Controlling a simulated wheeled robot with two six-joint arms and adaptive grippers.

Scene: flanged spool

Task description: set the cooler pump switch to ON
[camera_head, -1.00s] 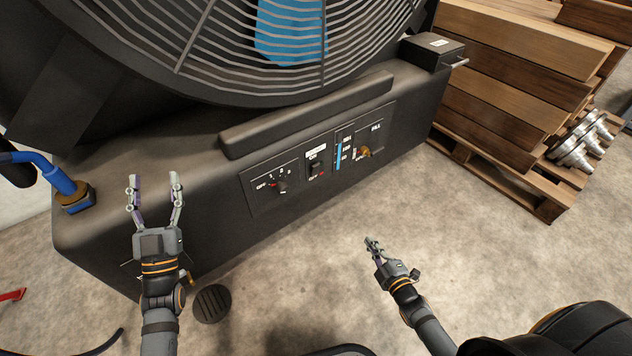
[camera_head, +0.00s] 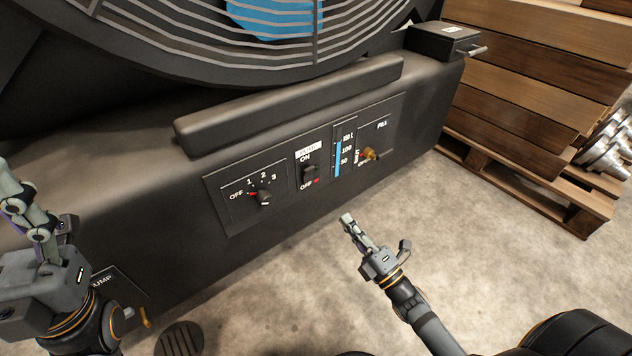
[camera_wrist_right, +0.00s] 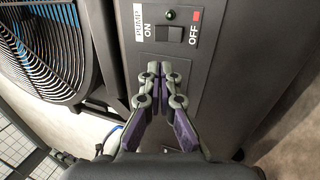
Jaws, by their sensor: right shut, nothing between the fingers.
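The pump switch (camera_head: 310,173) is a small dark rocker on the cooler's front panel, with ON above it and OFF below it. It also shows in the right wrist view (camera_wrist_right: 163,33), between the ON and OFF letters. I cannot tell which way it is tipped. My right gripper (camera_head: 347,220) is shut and empty, below and to the right of the switch in the head view. In the right wrist view its fingertips (camera_wrist_right: 162,67) are together, pointing at the panel. My left gripper (camera_head: 12,180) is at the left edge, partly cut off, away from the switch.
A speed knob (camera_head: 264,197) is left of the switch. A level gauge (camera_head: 338,158) and a brass fill valve (camera_head: 371,154) are right of it. Stacked timber (camera_head: 540,75) on a pallet (camera_head: 520,180) stands at the right.

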